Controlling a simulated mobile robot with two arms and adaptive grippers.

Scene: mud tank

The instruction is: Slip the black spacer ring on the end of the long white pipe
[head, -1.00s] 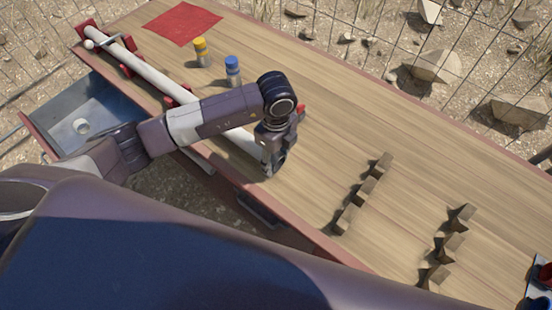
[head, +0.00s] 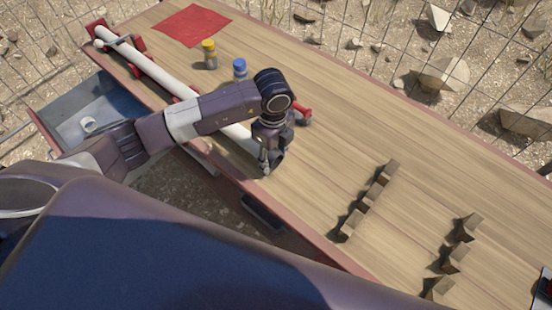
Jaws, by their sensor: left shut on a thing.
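The long white pipe (head: 158,70) lies along the left edge of the wooden bench, resting in red holders. My left forearm crosses over its middle and hides part of it. Its near end reaches my left gripper (head: 271,164), which points down there. The gripper is shut on a small dark thing (head: 279,160) that looks like the black spacer ring. The fingers hide most of it, so I cannot tell whether it is around the pipe end or just in front of it. My right gripper is not in view.
A yellow-capped bottle (head: 209,54) and a blue-capped bottle (head: 240,69) stand behind my arm. A red mat (head: 191,25) lies at the back. A red-handled thing (head: 303,113) is just beyond the gripper. Wooden blocks (head: 369,200) stand in two rows at right. The bench between is clear.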

